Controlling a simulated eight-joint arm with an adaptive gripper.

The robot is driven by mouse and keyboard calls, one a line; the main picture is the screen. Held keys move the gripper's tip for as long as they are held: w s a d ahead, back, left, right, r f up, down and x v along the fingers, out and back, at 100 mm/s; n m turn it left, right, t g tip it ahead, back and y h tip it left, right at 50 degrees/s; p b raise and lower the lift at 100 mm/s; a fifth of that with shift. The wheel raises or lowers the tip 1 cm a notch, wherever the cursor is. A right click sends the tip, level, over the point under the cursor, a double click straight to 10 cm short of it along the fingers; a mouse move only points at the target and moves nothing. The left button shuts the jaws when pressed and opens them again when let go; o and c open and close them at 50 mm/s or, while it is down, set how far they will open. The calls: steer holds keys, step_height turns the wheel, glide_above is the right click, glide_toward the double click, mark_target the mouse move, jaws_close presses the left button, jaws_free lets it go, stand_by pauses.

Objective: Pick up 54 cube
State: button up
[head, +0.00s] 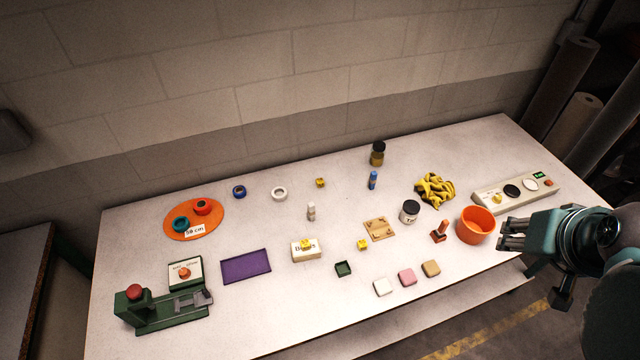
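Small yellow cubes stand on the table in the head view: one near the back middle (320,183), one right of centre (362,244), and one on top of a cream box with lettering (306,256). Any numbers on the cubes are too small to read, so I cannot tell which is the 54 cube. My gripper (508,234) is at the table's right side, pointing left, beside the orange bucket in the picture and well away from the cubes. Its fingers look empty, but the side view does not show whether they are apart.
An orange bucket (475,226), a lidded jar (409,212), a red-brown stamp-like object (439,232) and a wooden board (380,229) stand between my gripper and the cubes. A green press (165,306) and purple mat (246,266) are at left.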

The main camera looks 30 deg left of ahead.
steer(key=w+a+r+n+g, duration=0.1)
steer(key=w+a+n+g, duration=0.15)
steer(key=w+a, duration=1.05)
steer(key=n+g+b, duration=0.2)
steer(key=n+g, duration=0.2)
steer(key=n, duration=0.2)
glide_above(320, 180)
steer(key=f, duration=2.8)
steer(key=shift+d, duration=0.4)
steer(key=shift+s+a+f, duration=0.1)
steer(key=shift+a+f, duration=0.4)
steer(key=shift+f, duration=0.05)
steer(key=shift+f, duration=1.25)
